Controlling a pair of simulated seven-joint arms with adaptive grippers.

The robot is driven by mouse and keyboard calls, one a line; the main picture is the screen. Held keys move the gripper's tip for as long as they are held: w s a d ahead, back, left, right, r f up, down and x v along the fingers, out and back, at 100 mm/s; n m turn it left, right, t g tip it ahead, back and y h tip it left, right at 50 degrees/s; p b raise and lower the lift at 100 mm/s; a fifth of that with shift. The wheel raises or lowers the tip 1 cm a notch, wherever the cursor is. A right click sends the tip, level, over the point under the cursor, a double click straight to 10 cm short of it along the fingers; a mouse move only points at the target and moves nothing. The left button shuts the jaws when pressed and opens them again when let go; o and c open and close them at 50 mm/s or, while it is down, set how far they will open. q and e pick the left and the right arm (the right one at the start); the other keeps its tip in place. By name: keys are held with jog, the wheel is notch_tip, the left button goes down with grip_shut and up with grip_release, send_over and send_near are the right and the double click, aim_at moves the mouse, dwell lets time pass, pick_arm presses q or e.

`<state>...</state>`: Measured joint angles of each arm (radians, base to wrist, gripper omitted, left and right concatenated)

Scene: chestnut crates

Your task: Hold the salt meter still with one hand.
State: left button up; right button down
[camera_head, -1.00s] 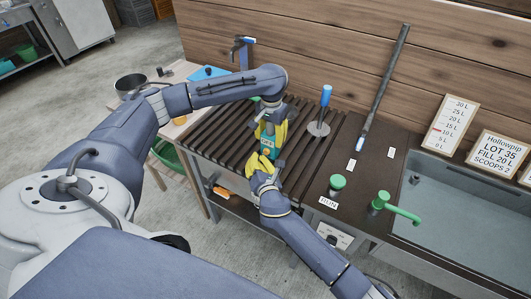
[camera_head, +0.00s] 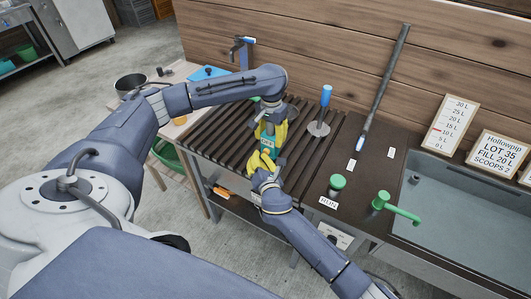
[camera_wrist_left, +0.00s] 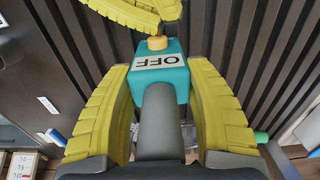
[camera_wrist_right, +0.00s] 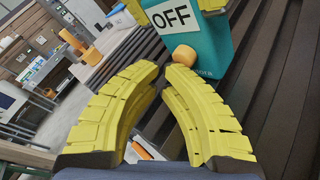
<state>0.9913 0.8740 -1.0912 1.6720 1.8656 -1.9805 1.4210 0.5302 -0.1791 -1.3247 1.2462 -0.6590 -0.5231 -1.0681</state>
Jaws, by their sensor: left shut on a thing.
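The salt meter is a teal box with an OFF label and an orange knob; it shows in the head view (camera_head: 267,143), the left wrist view (camera_wrist_left: 176,72) and the right wrist view (camera_wrist_right: 210,40). My left gripper (camera_head: 270,127) is shut on its grey handle (camera_wrist_left: 160,115), one yellow finger on each side. My right gripper (camera_head: 264,162) is in front of the meter. In the right wrist view its fingertips (camera_wrist_right: 163,68) are nearly together, just short of the orange knob (camera_wrist_right: 184,54). I cannot tell whether they touch the knob.
The meter is over a dark slatted rack (camera_head: 212,140). A blue-handled tool (camera_head: 325,105) stands behind right. A green button (camera_head: 337,182) labelled RUN and a green tap (camera_head: 385,203) are to the right, by the sink (camera_head: 465,225). A long grey rod (camera_head: 385,85) leans on the wooden wall.

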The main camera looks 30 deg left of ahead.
jog(key=shift+w, duration=0.4)
dwell(0.3)
jog(key=shift+s, duration=0.95)
jog(key=shift+s+d, duration=0.2)
jog(key=shift+s, duration=2.3)
pick_arm(q)
jog(key=o, duration=1.3)
jog(key=shift+o, duration=0.2)
